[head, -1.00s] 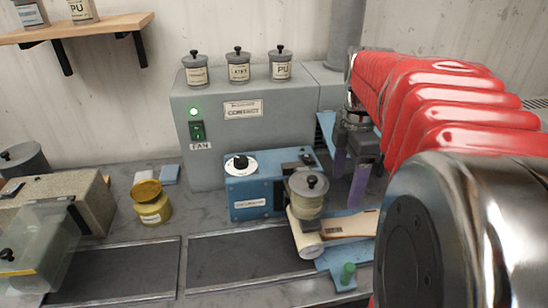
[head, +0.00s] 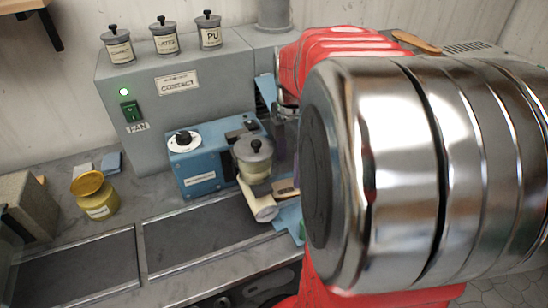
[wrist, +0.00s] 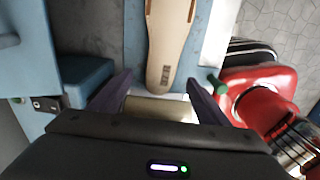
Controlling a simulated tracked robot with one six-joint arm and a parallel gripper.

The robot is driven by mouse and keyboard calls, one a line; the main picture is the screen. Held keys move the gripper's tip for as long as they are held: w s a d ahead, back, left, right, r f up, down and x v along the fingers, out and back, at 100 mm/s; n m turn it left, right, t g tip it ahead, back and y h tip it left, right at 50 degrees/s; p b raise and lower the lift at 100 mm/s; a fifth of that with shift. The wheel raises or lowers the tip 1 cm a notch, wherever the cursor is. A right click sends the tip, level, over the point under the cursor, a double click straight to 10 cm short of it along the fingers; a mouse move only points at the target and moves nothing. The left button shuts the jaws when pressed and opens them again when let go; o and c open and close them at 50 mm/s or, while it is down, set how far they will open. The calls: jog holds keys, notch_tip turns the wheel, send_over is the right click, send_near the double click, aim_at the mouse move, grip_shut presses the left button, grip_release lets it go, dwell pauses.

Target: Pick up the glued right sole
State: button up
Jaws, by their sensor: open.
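A tan sole (wrist: 172,35) with a small label at its heel end lies on a blue support (wrist: 136,50) in the wrist view. In the head view only a small part of the sole (head: 286,187) shows beside my arm. My gripper (wrist: 157,92) is open and empty. Its two purple fingers are spread on either side of the sole's heel end, which lies just ahead of them. A cream roller (wrist: 160,108) shows between the fingers. I cannot tell how high the fingers are above the sole. In the head view my arm hides most of the gripper.
A blue gluing machine (head: 205,155) with a lidded grey pot (head: 253,158) stands close left of the sole. A grey fan housing (head: 160,85) carries several labelled pots. A yellow jar (head: 95,196) is at left. Another tan sole-shaped piece (head: 416,42) lies at the back right.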

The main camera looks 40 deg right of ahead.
aim_at(289, 187)
jog(key=shift+f, duration=0.55)
jog(key=shift+f, duration=0.1)
jog(key=shift+s+a+f, duration=0.1)
jog(key=shift+s+f, duration=0.05)
jog(key=shift+f, duration=2.35)
jog(key=shift+c, duration=0.6)
jog(key=c, duration=1.2)
jog(key=shift+r, duration=0.1)
